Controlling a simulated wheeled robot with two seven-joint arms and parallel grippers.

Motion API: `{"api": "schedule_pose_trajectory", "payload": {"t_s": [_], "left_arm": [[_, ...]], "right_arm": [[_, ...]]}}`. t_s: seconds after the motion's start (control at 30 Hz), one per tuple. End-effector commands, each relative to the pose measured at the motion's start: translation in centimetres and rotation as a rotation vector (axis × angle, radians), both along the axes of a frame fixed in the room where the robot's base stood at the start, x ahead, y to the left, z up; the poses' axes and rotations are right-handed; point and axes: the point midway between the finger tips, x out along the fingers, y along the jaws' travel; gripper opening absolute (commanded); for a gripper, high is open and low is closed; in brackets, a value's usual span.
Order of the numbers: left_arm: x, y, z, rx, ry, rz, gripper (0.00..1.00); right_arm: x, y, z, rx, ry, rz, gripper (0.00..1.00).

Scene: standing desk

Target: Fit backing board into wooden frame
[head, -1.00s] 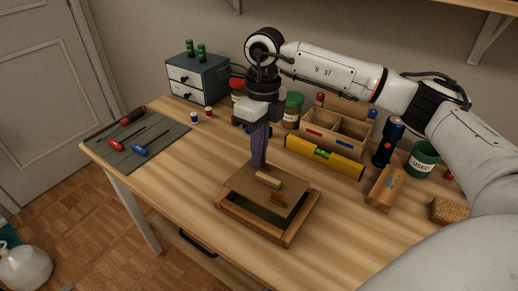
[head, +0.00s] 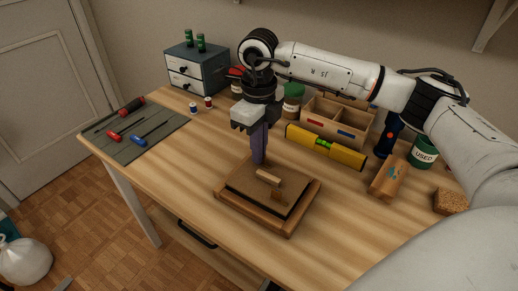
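The wooden frame (head: 288,231) lies flat on the desk, near the middle of the head view. The brown backing board (head: 250,184) lies over the frame's opening, low and almost level with its rim. A dark strip shows along its near and right sides, so I cannot tell if it is fully seated. A pale wooden block (head: 268,177) and a small brown tab (head: 277,195) are on the board. My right gripper (head: 258,161) points down at the board's far edge; its fingertips are partly hidden, and I cannot tell if they grip. My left gripper is not in view.
A yellow level (head: 325,148) and a wooden organizer (head: 338,121) stand behind the frame. A wooden block (head: 388,179), a sponge (head: 447,202) and a green "USED" cup (head: 423,153) are to the right. A tool mat (head: 160,138) lies left. The desk around the frame is clear.

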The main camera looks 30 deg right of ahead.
Motion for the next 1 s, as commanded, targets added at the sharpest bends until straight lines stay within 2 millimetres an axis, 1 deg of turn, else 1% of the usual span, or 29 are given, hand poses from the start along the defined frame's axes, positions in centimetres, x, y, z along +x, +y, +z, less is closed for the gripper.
{"api": "schedule_pose_trajectory", "payload": {"t_s": [0.67,1.0], "left_arm": [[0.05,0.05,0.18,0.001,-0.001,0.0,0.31],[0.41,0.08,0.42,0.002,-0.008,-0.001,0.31]], "right_arm": [[0.0,0.0,0.02,0.0,0.0,0.0,0.0],[0.0,0.0,0.05,0.001,0.0,0.0,0.0]]}}
